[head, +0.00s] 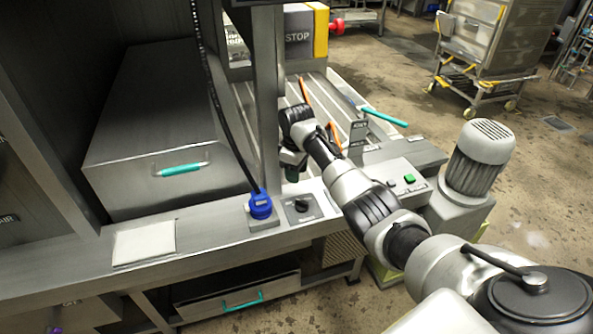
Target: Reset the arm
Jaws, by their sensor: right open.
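My right arm (365,205) reaches in from the lower right, over the bench edge, toward the metal post at the middle. My right gripper (292,168) hangs below the wrist close beside the post, partly hidden by the post and my own arm. It is open, and I see nothing held in it. My left gripper is not in view.
A blue plug (260,205) with a black cable and a black knob (301,205) sit on the bench front. A steel box (160,130) with a teal handle stands left. A motor (480,155) stands right. A wheeled cart (490,50) is behind, with open floor around it.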

